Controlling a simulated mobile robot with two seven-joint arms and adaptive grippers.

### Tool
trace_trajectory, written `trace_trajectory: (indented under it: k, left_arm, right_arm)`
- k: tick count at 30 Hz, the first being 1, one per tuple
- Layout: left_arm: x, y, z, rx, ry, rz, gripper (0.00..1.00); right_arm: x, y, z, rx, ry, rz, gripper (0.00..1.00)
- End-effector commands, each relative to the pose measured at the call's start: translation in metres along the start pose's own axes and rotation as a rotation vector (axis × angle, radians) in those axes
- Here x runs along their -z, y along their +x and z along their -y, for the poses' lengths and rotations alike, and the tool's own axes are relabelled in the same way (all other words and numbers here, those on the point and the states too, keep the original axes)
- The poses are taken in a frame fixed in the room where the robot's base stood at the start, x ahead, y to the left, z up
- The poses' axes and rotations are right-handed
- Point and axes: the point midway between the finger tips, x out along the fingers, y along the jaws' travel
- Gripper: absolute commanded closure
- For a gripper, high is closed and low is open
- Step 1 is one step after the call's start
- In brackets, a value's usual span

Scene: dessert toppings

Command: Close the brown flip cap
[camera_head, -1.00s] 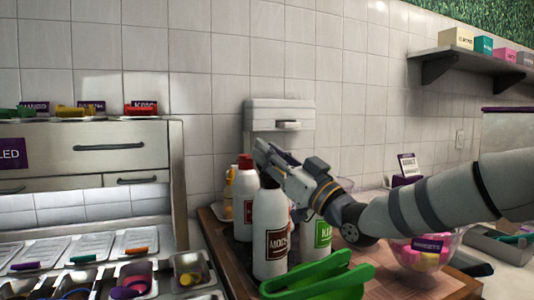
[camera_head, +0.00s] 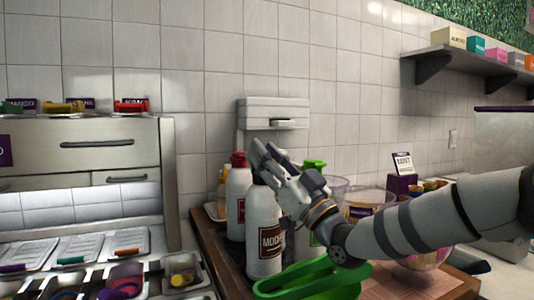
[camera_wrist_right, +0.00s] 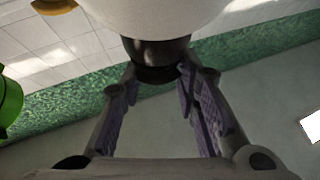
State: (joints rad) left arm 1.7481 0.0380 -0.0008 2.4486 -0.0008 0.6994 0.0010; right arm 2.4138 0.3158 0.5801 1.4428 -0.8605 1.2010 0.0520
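A white bottle with a brown label (camera_head: 264,230) stands upright on the counter in the head view. Its brown cap is hidden there behind my right gripper (camera_head: 268,158), which is at the bottle's top. In the right wrist view, the dark brown cap (camera_wrist_right: 158,56) shows at the end of the white bottle body (camera_wrist_right: 150,14). My right gripper (camera_wrist_right: 158,84) has its two fingers apart, with the cap at or just beyond the fingertips; I cannot tell whether they touch it. Whether the lid is up or down is unclear. My left gripper is not in view.
A red-capped white bottle (camera_head: 237,205) stands close behind on the left. A green-capped bottle (camera_head: 315,165) stands behind my right gripper. Glass bowls (camera_head: 372,196) are to the right, and topping trays (camera_head: 186,275) are at left.

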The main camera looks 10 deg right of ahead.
Motion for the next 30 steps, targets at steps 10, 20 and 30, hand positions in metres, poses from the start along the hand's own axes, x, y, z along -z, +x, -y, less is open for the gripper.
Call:
trace_trajectory:
  k: [10,20,30]
  left_arm:
    - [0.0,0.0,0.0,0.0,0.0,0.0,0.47]
    - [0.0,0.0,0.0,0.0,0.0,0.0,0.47]
    - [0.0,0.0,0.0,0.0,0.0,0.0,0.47]
  right_arm:
    - [0.002,0.001,0.001,0.001,0.0,-0.005,0.47]
    - [0.001,-0.057,0.0,-0.001,0.001,-0.002,0.47]
    - [0.001,-0.075,0.0,0.001,0.0,-0.004,0.47]
